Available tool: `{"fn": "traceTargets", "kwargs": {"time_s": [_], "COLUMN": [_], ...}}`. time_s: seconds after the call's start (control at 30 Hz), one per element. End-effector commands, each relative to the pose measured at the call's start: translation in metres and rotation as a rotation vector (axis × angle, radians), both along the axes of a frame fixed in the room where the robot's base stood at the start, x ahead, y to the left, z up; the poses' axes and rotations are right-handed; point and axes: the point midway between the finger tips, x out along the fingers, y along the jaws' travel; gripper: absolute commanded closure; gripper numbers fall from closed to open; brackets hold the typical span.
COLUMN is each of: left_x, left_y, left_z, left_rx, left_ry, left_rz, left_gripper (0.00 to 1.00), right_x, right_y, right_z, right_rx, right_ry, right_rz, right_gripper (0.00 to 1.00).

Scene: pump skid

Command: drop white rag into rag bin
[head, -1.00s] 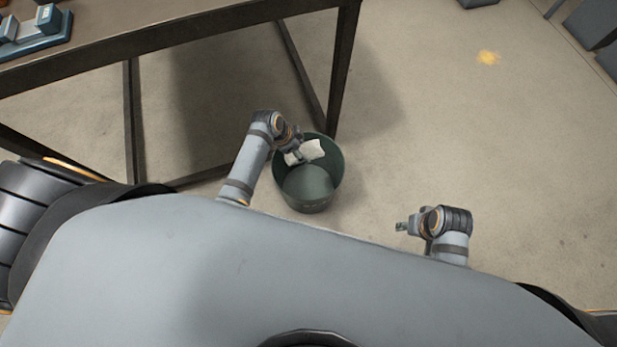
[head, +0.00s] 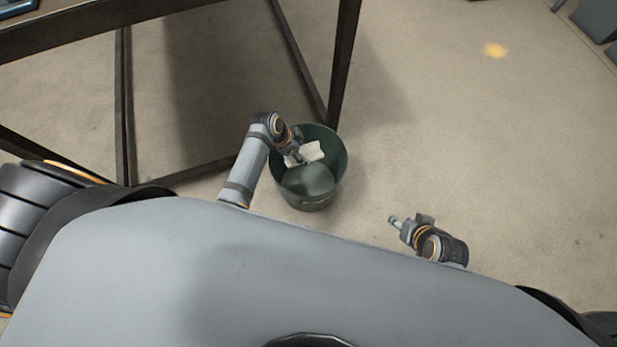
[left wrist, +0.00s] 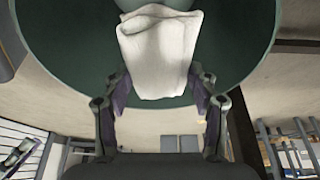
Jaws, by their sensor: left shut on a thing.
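The white rag (head: 312,151) is in my left gripper (head: 301,157), over the mouth of the dark green rag bin (head: 334,180). In the left wrist view the folded rag (left wrist: 158,55) hangs between the two fingers (left wrist: 160,92), with the bin's green wall (left wrist: 245,40) behind it. The left gripper is shut on the rag. The head view does not show clearly whether the rag touches the bin's inside. My right gripper (head: 396,221) is to the right of the bin, over the floor, away from the rag; its finger gap is too small to read.
A dark-framed table (head: 185,22) stands behind and left of the bin, one leg (head: 343,70) close to the bin's far rim. The floor (head: 480,140) right of the bin is clear. Grey boxes (head: 594,20) stand at the far right.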

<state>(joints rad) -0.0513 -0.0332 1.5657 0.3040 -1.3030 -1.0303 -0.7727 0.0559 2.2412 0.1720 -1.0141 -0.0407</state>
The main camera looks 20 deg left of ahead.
Motion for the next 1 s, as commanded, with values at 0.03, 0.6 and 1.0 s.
{"fn": "traceTargets", "kwargs": {"time_s": [0.03, 0.6, 1.0], "left_x": [0.000, 0.000, -0.014], "left_y": [0.000, 0.000, 0.021], "left_z": [0.001, 0.000, 0.060], "left_rx": [0.000, -0.001, 0.004], "left_ry": [0.000, 0.001, -0.003], "left_rz": [0.000, 0.000, -0.001], "left_gripper": [0.71, 0.15, 0.15], "right_x": [0.000, 0.000, 0.000], "right_y": [0.000, 0.000, 0.000], "right_z": [0.000, 0.000, 0.001], "right_rx": [0.000, -0.001, -0.001], "right_ry": [0.000, 0.002, 0.001], "right_rz": [0.000, 0.000, 0.000], "right_gripper": [0.60, 0.60, 0.60]}}
